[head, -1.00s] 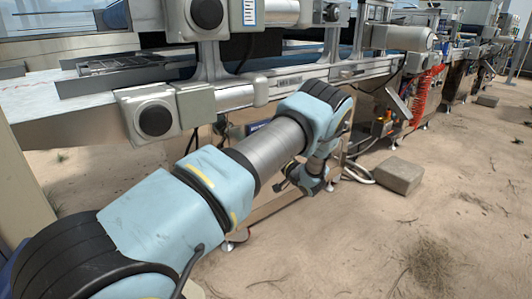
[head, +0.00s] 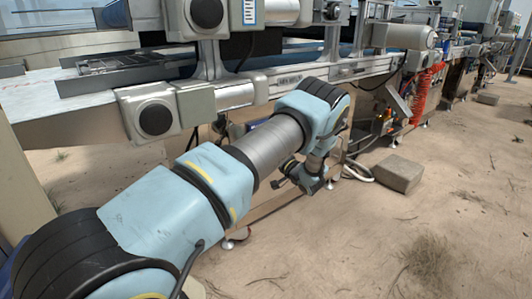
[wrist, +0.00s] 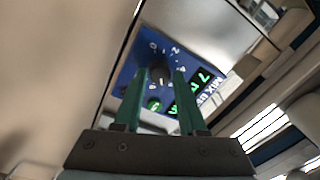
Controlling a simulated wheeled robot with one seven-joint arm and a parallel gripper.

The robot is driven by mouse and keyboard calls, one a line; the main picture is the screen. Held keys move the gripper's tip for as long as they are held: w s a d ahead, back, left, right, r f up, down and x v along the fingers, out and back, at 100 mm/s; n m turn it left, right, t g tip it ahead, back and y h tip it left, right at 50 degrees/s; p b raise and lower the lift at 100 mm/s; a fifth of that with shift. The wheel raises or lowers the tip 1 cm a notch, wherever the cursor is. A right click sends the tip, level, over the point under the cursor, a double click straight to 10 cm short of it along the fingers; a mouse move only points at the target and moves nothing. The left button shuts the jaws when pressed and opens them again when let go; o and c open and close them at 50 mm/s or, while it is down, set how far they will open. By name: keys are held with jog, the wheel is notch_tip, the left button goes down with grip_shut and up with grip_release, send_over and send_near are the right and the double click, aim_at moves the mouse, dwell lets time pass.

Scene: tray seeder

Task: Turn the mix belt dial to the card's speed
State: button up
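The dial (wrist: 160,72) is a dark round knob on a blue panel (wrist: 150,50) with white marks around it, seen in the wrist view. Lit green characters (wrist: 185,98) and a round green spot (wrist: 153,104) show on the panel near the dial. My gripper (wrist: 159,73) has its two green fingers apart, with the dial showing between their tips. I cannot tell whether the fingers touch the knob. In the head view my arm hides most of the panel, and the dial is not visible there. I cannot make out a speed card in either view.
The conveyor machine (head: 345,68) runs along the back, with motor housings (head: 155,113) at the left. A red coiled hose (head: 421,95) hangs to the right. A grey block (head: 397,174) lies on the ground. The sandy floor at the lower right is open.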

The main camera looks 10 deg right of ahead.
jog(key=o, duration=0.3)
jog(key=p+v, duration=0.1)
jog(key=v, duration=0.9)
jog(key=shift+s+d, duration=0.1)
jog(key=shift+s, duration=0.25)
jog(key=shift+s+d, duration=0.1)
